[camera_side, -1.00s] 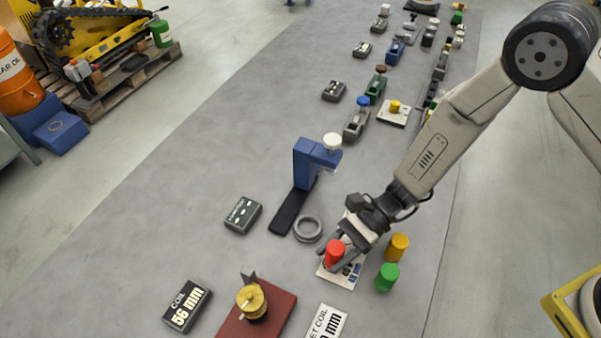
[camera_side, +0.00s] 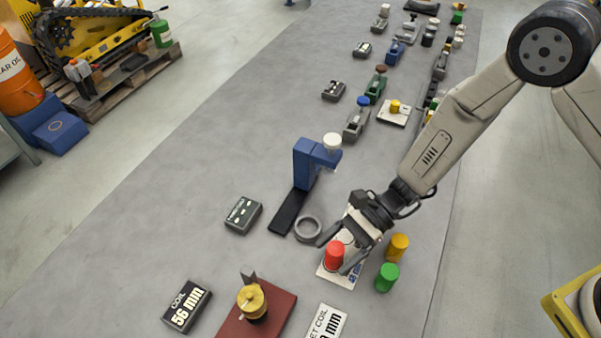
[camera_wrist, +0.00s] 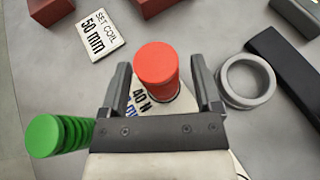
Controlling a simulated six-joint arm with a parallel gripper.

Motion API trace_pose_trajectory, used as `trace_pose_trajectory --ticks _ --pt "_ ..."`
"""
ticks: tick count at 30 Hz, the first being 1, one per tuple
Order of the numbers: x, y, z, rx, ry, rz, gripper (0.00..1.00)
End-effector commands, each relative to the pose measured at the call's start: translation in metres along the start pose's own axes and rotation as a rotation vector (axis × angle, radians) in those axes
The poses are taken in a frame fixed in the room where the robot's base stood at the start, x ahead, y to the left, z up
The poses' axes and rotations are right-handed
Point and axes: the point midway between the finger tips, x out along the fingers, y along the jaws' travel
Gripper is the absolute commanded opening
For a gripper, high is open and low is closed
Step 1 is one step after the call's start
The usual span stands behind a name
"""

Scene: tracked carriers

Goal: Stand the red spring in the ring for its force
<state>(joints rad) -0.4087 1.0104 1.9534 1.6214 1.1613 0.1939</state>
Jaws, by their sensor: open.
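The red spring (camera_side: 335,255) stands upright on a white plate (camera_side: 328,276) with printed labels. In the wrist view the red spring (camera_wrist: 156,65) shows from above, with a dark ring edge partly visible by its base and "40 N" printed beside it. Whether the spring sits inside that ring is not clear. My gripper (camera_side: 334,257) is low over the plate, its fingers spread on either side of the spring. In the wrist view my gripper (camera_wrist: 160,78) is open, with gaps between both fingers and the spring. Other rings on the plate are hidden by my gripper.
A green spring (camera_side: 387,278) and a yellow spring (camera_side: 398,247) stand right of the plate. A brass-topped device (camera_side: 252,301) and label blocks stand in front.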

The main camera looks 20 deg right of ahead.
Motion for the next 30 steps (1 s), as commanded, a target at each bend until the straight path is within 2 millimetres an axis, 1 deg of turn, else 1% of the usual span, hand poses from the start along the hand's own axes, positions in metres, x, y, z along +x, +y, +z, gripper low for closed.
trace_pose_trajectory --ticks 5,15,18,24,30 --pt "-0.022 0.000 0.000 0.001 -0.001 -0.004 0.82" --pt "-0.076 -0.001 0.000 0.001 -0.001 -0.004 0.82" --pt "-0.089 0.000 0.000 0.000 -0.001 -0.004 0.82" --pt "-0.107 0.000 0.000 0.001 -0.001 -0.002 0.82" --pt "-0.111 0.001 0.000 0.001 -0.001 0.000 0.82"
